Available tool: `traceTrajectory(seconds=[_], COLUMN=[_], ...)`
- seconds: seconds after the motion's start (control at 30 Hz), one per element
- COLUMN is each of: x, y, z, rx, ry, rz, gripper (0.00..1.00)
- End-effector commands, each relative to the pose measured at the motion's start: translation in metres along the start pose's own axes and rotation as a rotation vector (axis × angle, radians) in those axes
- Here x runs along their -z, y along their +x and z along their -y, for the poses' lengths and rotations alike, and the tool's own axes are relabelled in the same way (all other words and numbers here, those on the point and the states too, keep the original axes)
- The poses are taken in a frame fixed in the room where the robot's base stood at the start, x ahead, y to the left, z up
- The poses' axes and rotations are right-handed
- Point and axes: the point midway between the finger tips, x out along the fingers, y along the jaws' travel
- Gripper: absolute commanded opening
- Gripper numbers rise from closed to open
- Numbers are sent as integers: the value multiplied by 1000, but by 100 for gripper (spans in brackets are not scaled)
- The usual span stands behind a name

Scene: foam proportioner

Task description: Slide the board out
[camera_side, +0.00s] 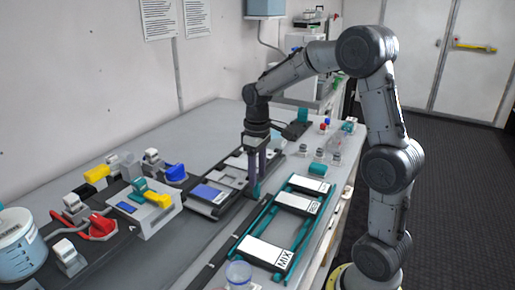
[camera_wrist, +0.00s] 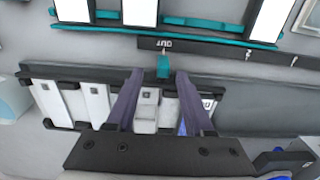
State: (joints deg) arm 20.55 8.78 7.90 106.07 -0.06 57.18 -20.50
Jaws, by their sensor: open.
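The board (camera_side: 228,176) looks like the pale slotted panel in a dark frame, with a blue patch at its near end. In the wrist view its pale panels (camera_wrist: 95,100) lie in the dark frame, partly hidden by my fingers. A teal tab (camera_wrist: 163,67) stands at the frame's edge beside a dark rail marked OUT (camera_wrist: 165,44). My gripper (camera_wrist: 160,76) is open, its two purple fingers pointing down with the tips on either side of the tab. In the side view my gripper (camera_side: 255,180) is low over the board's right edge. I cannot tell whether the fingers touch the tab.
A teal rack (camera_side: 268,228) with white panels, one labelled MIX, lies right of the dark rail. Left are a white box (camera_side: 150,212) with a yellow lever, a red valve handle (camera_side: 102,225) and a pale blue tub (camera_side: 20,248). Small bottles stand behind the rack.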

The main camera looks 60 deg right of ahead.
Motion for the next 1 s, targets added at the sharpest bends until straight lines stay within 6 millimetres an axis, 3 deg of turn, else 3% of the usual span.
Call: traceTrajectory(seconds=[0.2,0.4,0.6,1.0], x=[1,1,0,1], y=[-50,-84,-99,-102], z=[0,-1,-1,3], rx=[-3,-3,-2,-3], ry=[0,0,0,-9], rz=[-6,-6,-3,-6], gripper=[52,52,52,52])
